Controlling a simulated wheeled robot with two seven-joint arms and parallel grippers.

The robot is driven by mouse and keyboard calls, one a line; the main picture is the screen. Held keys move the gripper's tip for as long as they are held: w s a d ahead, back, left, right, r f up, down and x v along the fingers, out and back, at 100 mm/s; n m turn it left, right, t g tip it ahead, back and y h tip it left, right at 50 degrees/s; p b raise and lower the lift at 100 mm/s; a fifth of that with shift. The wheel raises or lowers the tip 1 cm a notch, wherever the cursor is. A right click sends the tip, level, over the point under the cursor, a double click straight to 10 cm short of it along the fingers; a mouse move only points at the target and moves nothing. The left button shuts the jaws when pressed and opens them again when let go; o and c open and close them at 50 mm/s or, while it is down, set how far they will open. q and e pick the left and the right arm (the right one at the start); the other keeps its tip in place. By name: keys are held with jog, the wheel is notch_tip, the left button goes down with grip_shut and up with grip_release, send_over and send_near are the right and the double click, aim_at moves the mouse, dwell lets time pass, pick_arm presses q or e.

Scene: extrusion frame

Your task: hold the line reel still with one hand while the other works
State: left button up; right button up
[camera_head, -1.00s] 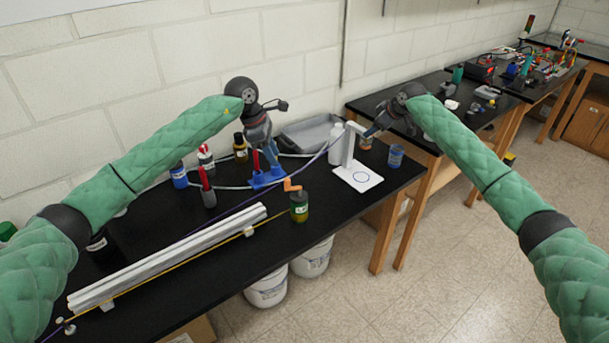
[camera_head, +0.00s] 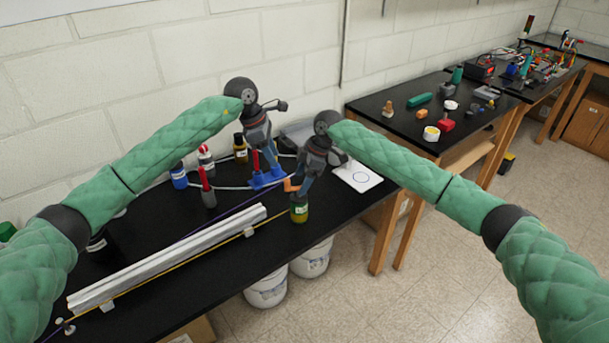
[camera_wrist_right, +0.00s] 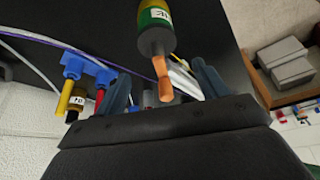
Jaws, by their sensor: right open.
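The line reel (camera_head: 299,210), a green and yellow cylinder with an orange crank, stands near the front edge of the black bench. In the right wrist view its body (camera_wrist_right: 155,20) is at the top, and its orange crank (camera_wrist_right: 163,82) points between my right fingers. My right gripper (camera_head: 301,188) is open just above the reel, around the crank handle without visible grip. My left gripper (camera_head: 268,166) is behind and left of the reel, beside a blue stand (camera_head: 262,182); its fingertips are too small to read. A purple line (camera_head: 228,213) runs along the bench.
A white rail (camera_head: 170,258) lies along the bench front, with a yellow line beside it. Bottles and a red-handled tool (camera_head: 207,190) stand at the left. A white plate (camera_head: 365,178) lies right of the reel. White buckets (camera_head: 268,287) stand below the bench.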

aim_at(298, 187)
jog(key=shift+x, duration=3.45)
jog(key=c, duration=1.1)
